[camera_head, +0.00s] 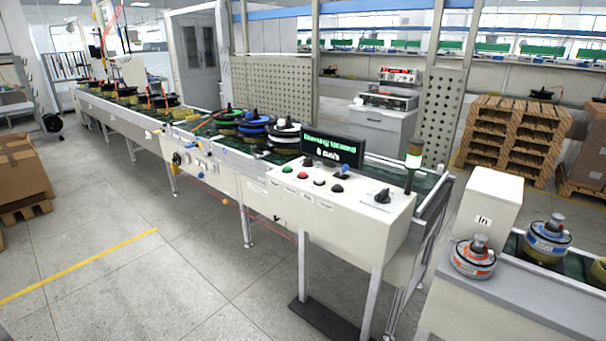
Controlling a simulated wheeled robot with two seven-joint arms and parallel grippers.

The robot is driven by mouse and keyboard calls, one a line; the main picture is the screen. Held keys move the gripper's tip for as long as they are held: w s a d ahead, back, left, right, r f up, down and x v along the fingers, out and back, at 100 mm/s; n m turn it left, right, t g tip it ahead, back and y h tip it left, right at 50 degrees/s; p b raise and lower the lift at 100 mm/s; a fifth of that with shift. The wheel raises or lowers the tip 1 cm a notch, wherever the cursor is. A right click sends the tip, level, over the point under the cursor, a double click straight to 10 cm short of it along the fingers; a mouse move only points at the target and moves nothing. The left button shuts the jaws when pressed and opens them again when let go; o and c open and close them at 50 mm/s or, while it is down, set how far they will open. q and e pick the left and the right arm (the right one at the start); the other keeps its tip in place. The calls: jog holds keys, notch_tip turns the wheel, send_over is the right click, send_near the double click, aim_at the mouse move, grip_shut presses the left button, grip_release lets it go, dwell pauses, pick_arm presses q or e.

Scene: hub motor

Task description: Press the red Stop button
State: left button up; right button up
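Labels below the row are too small to read. Nothing covers the red button. Neither of my grippers shows in the head view.
A black display with green text (332,149) stands behind the buttons. A signal lamp (413,157) rises at the box's right end. The conveyor (215,160) runs off to the left. A grey table (500,300) with motors is at right. Floor in front is clear.

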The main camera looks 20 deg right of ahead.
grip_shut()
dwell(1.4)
